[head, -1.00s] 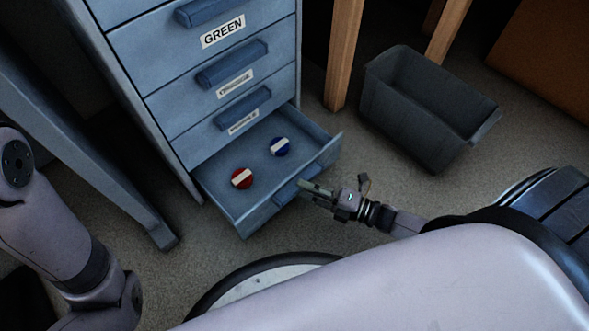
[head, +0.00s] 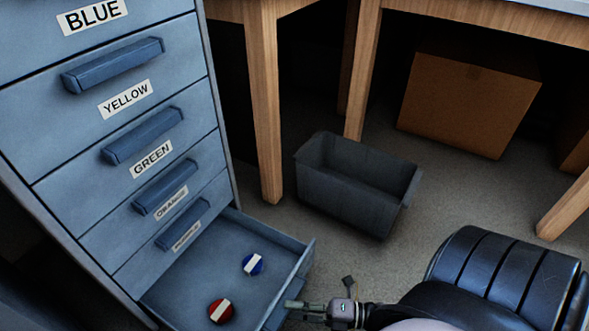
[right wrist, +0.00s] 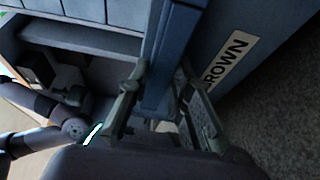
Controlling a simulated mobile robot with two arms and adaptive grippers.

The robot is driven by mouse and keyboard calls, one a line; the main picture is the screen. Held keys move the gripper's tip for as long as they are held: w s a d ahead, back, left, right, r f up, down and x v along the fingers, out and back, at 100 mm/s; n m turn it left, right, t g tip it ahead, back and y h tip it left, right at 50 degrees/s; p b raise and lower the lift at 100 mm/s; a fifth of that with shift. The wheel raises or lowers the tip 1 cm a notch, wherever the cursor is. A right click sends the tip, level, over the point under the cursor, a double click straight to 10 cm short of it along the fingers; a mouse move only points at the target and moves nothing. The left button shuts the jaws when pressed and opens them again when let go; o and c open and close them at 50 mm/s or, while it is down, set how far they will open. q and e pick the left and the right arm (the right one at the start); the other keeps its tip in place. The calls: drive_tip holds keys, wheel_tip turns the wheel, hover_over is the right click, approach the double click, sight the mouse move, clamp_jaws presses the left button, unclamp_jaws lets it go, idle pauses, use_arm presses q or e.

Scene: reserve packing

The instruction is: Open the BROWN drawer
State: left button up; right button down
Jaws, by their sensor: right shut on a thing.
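The BROWN drawer (head: 207,268) is the lowest of the blue cabinet and stands pulled out. A red round piece (head: 221,311) and a blue round piece (head: 253,265), each with a white stripe, lie inside it. My right gripper (head: 296,308) is at its front. In the right wrist view the fingers (right wrist: 160,95) are closed on both sides of the blue drawer handle (right wrist: 162,70), beside the label BROWN (right wrist: 231,60). My left gripper is not seen in the head view.
Closed drawers labelled BLUE, YELLOW and GREEN (head: 152,160), and two with labels hard to read, rise above the open one. A dark grey bin (head: 352,205) stands on the floor to the right, by wooden table legs (head: 263,110). A cardboard box (head: 468,100) stands behind.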

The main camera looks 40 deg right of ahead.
drive_tip(key=c, duration=1.7)
unclamp_jaws()
drive_tip(key=shift+s+f, duration=0.15)
drive_tip(key=shift+f, duration=0.2)
drive_tip(key=shift+o, duration=0.9)
drive_tip(key=shift+r, duration=0.15)
drive_tip(key=v, duration=1.2)
